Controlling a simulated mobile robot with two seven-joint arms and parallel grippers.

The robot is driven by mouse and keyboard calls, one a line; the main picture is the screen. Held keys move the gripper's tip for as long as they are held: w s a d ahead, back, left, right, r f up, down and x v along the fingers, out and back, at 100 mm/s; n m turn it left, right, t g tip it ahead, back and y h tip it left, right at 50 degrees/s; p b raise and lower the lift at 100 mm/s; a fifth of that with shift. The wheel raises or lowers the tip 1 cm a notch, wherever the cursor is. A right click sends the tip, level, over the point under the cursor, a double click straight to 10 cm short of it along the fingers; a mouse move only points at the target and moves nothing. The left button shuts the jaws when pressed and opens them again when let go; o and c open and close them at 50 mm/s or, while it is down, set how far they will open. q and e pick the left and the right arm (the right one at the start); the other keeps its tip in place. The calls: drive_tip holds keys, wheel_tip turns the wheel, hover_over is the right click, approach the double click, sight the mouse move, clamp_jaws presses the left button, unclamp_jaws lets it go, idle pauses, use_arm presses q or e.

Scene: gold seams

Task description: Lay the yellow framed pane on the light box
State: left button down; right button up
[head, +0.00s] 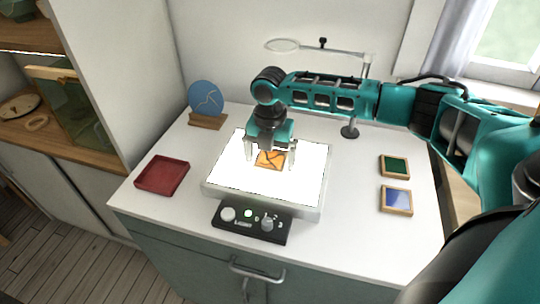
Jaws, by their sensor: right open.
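The yellow framed pane (271,160) lies on the bright top of the light box (228,182), near its middle. It looks orange against the glow, with dark lines across it. My right gripper (270,158) is directly above the pane, pointing down. Its fingers are open, one on each side of the pane, and the gripper hides part of its far side. I cannot tell whether the fingers touch the frame. My left gripper is not in view.
A green pane (394,166) and a blue pane (397,200) lie to the right. A red tray (162,175) is at the left, a blue disc on a stand (206,100) behind. A control panel (251,221) fronts the box. A lamp stand (350,131) stands behind right.

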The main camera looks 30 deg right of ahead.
sight(270, 161)
wheel_tip(270, 161, up, 12)
drive_tip(key=p, duration=0.1)
idle(0.8)
